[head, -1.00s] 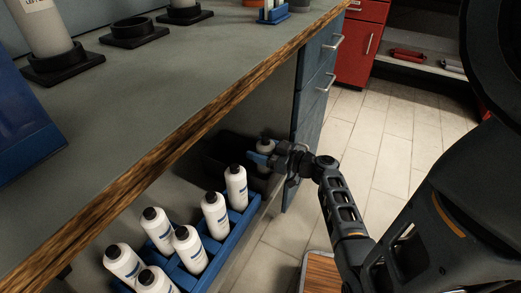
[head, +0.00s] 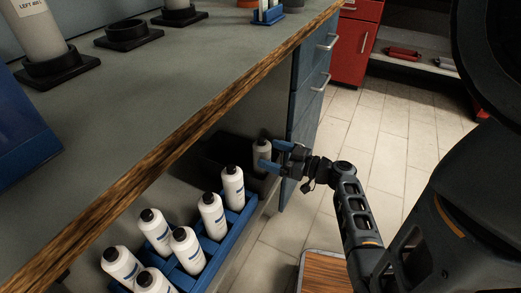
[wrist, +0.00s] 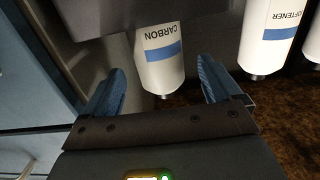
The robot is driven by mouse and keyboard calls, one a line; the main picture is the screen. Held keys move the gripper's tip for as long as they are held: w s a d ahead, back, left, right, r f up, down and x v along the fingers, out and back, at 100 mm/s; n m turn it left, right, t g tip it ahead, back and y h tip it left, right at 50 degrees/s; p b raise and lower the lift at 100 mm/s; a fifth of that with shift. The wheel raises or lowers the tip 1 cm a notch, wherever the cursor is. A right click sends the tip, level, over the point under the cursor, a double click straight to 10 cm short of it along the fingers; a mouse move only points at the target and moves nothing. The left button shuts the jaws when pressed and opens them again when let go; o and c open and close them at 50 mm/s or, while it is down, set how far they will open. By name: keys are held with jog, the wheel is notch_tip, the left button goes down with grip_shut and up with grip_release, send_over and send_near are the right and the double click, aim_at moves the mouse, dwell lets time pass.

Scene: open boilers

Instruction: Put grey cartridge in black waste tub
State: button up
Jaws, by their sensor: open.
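The grey cartridge (head: 262,156) stands roughly upright at the right end of the black waste tub (head: 212,160), on the shelf under the bench. In the wrist view the cartridge (wrist: 162,62) appears upside down, with a CARBON label, a blue band and a dark cap. Its lower end is hidden there by the dark tub wall (wrist: 95,18). My gripper (head: 269,156) is open, its blue fingers on either side of the cartridge. In the wrist view gaps show between the cartridge and both fingers of my gripper (wrist: 160,85).
A blue rack (head: 215,246) with several white bottles stands left of the tub; one bottle (wrist: 270,35) is close by in the wrist view. The bench's wooden edge (head: 190,130) overhangs the shelf. A blue drawer unit (head: 309,100) stands just right of the tub.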

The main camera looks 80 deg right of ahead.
jog(key=v, duration=0.6)
jog(key=a+f+g+y, duration=0.1)
jog(key=a+f+g, duration=0.3)
jog(key=a, duration=0.5)
jog(key=a+f+g+y, duration=0.1)
jog(key=a+f+g, duration=0.25)
jog(key=a, duration=0.55)
jog(key=s+a+r+n+t+y, duration=0.1)
jog(key=s+a+r+t, duration=0.1)
jog(key=a+r, duration=0.6)
jog(key=s+a+r+n+t+y, duration=0.1)
jog(key=s+a+r+t, duration=0.1)
jog(key=a+r, duration=0.7)
notch_tip(320, 180, up, 7)
jog(key=shift+a+f+n+t, duration=0.1)
jog(key=shift+a+n+t, duration=0.25)
jog(key=shift+t, duration=0.5)
jog(key=shift+d, duration=0.1)
